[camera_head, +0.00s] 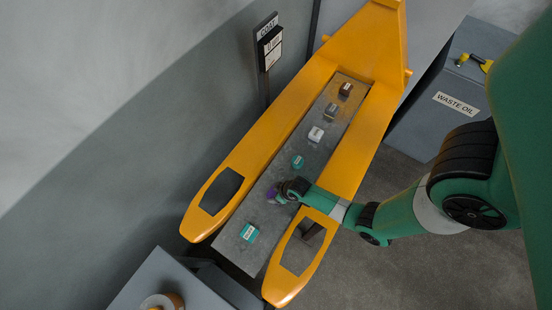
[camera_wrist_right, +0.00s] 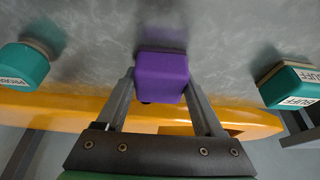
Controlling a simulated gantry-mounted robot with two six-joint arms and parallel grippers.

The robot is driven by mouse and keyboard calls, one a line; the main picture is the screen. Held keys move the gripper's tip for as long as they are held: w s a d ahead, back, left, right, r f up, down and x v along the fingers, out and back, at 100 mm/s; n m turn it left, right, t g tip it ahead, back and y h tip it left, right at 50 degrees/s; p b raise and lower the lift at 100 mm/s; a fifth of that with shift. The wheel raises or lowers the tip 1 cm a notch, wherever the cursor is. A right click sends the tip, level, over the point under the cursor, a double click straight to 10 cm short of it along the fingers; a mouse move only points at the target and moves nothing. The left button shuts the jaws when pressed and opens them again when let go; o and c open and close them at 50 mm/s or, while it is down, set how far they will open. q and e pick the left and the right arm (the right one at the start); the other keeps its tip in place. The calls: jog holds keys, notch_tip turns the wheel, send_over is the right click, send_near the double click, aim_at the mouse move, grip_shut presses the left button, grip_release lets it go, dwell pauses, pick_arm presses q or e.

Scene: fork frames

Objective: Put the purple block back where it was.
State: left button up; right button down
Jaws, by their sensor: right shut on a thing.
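The purple block (camera_head: 271,194) is at the tip of my right gripper (camera_head: 277,193), over the grey board (camera_head: 262,211) between the yellow forks. The gripper and arm partly cover it in the head view. In the right wrist view the purple block (camera_wrist_right: 161,76) sits between the two fingers of my right gripper (camera_wrist_right: 161,92), which is shut on it. Purple shading shows on the board beside it. I cannot tell whether the block touches the board. My left gripper is not in view.
Teal pieces stand on either side along the board, one nearer (camera_head: 249,232) and one farther (camera_head: 298,161). Yellow forks (camera_head: 345,167) flank the board. A COAT sign (camera_head: 267,28) stands left.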

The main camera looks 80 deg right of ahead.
jog(key=shift+f, duration=0.1)
grip_release()
jog(key=shift+r, duration=0.35)
jog(key=p+v, duration=0.7)
jog(key=v, duration=0.4)
jog(key=shift+s+r+p, duration=0.1)
jog(key=shift+r+p, duration=0.2)
jog(key=shift+p, duration=0.1)
